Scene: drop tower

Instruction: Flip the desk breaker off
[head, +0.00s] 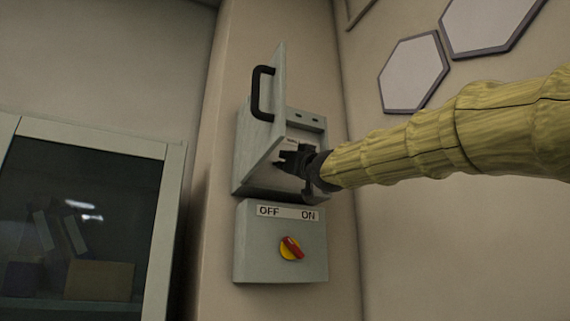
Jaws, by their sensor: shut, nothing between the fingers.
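The desk breaker is a grey wall-mounted unit in the head view. Its upper box (243,160) has a door (277,95) swung open toward me, with a black handle (261,93). My gripper (285,159) is shut and empty at the front of the upper box, beside the open door. It hides part of the box's inside, and I cannot tell whether it touches anything there. The lower box (255,268) carries an OFF and ON label (287,213) and a red and yellow rotary knob (291,248). The knob's red bar tilts from upper left to lower right.
A glass-fronted cabinet (175,185) stands at the lower left with binders and boxes inside. Hexagonal panels (412,72) hang on the right wall. The wall below my arm at the right is clear. The open door juts out beside my gripper.

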